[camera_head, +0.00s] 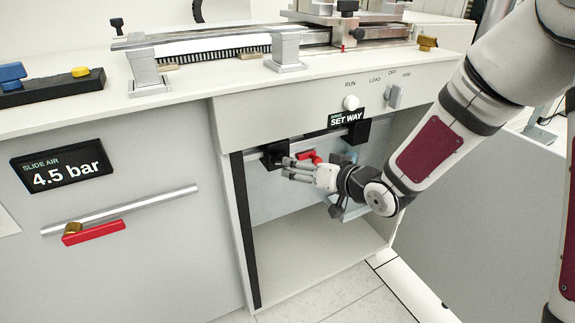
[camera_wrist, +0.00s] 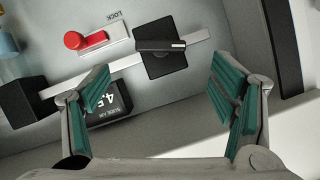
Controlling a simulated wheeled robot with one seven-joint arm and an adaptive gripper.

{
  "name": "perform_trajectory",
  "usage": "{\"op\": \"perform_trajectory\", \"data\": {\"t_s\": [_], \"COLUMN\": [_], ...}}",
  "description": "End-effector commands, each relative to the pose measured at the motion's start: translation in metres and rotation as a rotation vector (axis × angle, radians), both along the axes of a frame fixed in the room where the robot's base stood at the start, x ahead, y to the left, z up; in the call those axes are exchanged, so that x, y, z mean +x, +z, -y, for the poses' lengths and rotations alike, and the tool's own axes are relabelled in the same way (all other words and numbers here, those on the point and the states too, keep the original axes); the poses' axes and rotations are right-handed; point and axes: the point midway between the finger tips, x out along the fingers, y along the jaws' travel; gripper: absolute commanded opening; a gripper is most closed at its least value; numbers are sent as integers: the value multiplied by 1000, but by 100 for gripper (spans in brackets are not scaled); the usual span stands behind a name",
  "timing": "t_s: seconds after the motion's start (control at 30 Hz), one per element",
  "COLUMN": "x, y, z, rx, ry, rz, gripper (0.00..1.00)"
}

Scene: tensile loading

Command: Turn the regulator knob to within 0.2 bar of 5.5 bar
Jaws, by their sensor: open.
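The black regulator knob (camera_wrist: 160,46), a bar grip with a white mark on a square black body, sits on a metal rail in the wrist view. In the head view the likely matching black block (camera_head: 275,154) is at the left of the open bay. My gripper (camera_wrist: 160,85) is open and empty; its green-padded fingers stand to either side below the knob, apart from it in the picture. The gripper (camera_head: 288,168) is near the block in the head view. The slide air display (camera_head: 60,167) reads 4.5 bar; a small display (camera_wrist: 107,104) shows 4.5 in the wrist view.
A red lever (camera_wrist: 85,40) marked LOCK sits beside the knob. Another black block (camera_head: 357,132) is farther right on the rail. The bay floor (camera_head: 310,260) is clear.

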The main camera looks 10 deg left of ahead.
Motion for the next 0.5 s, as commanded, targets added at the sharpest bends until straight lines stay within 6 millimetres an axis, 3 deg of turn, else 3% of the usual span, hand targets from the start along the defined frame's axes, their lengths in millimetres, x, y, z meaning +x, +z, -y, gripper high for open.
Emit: {"op": "perform_trajectory", "data": {"t_s": [0.2,0.5], "x": [30,58], "y": [-19,-32], "z": [-29,-53], "rx": [0,-2], "ry": [2,1], "rz": [0,-1], "gripper": [78,78]}}
